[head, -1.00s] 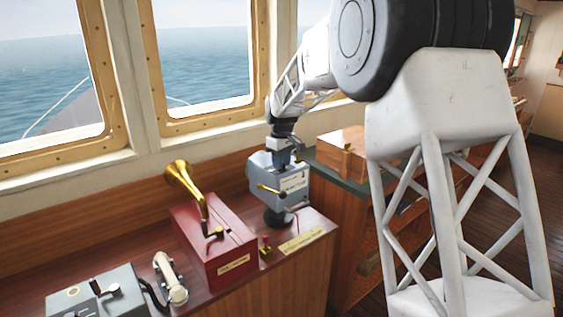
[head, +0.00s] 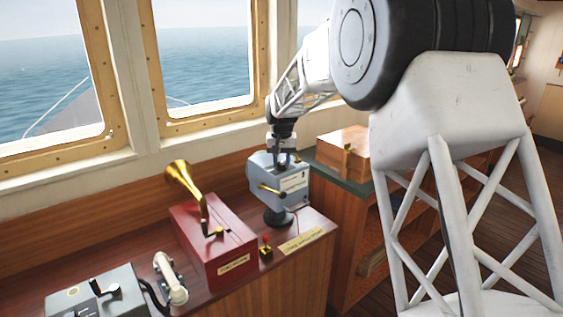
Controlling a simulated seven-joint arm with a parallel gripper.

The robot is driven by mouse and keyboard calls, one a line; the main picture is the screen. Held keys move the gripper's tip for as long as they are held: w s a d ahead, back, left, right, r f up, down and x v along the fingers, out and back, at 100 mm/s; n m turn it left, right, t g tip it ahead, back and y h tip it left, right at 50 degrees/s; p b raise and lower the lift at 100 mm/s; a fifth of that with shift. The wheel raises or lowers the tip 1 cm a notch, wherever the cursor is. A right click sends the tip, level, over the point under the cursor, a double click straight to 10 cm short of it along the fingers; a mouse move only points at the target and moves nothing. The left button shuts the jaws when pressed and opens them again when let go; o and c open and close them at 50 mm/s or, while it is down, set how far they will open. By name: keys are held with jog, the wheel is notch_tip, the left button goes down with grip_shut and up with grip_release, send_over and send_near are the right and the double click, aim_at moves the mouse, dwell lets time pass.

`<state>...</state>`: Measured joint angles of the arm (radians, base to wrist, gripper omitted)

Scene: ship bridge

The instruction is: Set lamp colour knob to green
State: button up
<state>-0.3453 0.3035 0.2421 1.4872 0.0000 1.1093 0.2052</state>
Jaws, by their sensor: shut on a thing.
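A blue-grey lamp box (head: 264,176) stands on a dark round base at the right end of the wooden console. It has a brass lever on its front and a white label on its side. My gripper (head: 283,160) points down at the top of the box, its fingers at the box's upper face. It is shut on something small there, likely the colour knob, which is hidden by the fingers. The knob's setting and colour marks cannot be read at this size.
A red box with a brass horn (head: 222,240) stands left of the lamp. A white handset (head: 170,278) and a grey lever unit (head: 97,297) are further left. A small red-topped switch (head: 265,246) sits in front of the lamp. A wooden box (head: 343,146) is behind right, windows behind.

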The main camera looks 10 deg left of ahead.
aim_at(282, 163)
jog(key=shift+m, duration=1.1)
jog(key=o, duration=0.9)
jog(key=shift+o, duration=0.2)
jog(key=shift+r, duration=3.95)
